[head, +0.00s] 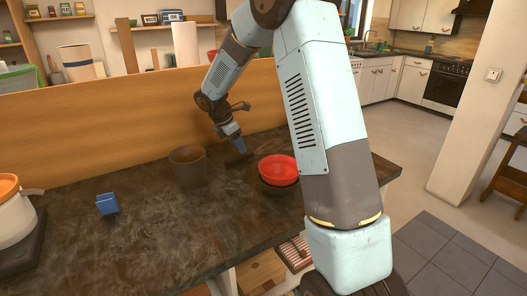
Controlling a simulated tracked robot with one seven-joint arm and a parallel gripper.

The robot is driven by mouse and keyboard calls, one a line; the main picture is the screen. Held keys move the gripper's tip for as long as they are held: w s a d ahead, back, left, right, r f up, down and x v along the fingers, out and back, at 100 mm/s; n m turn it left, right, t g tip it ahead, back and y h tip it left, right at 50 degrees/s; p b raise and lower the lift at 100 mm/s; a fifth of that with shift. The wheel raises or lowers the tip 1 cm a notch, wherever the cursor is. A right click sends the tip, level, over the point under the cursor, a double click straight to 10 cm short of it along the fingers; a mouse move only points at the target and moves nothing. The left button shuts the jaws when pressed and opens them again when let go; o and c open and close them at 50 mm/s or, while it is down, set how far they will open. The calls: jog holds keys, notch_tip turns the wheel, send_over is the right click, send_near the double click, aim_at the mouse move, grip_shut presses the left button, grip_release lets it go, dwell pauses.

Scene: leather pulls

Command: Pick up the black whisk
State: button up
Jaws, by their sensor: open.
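My gripper (239,146) is at the end of my arm, pointing down, close above the dark countertop (150,235) near the back wooden panel. It is open, and I see nothing held in it. It is between a brown pot on the left and a red bowl on the right. I cannot make out the black whisk in the head view. It may be lost against the dark counter or hidden behind my arm, which covers the right part of the counter.
The brown pot (188,168) and the red bowl (278,167), on a darker bowl (279,188), flank my gripper. A blue block (107,204) and a white appliance with an orange top (14,213) stand left. The wooden panel (120,125) rises behind. The front middle counter is clear.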

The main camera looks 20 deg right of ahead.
aim_at(244, 155)
jog(key=shift+x, duration=2.6)
jog(key=shift+d, duration=0.2)
jog(key=shift+s, duration=0.1)
grip_shut()
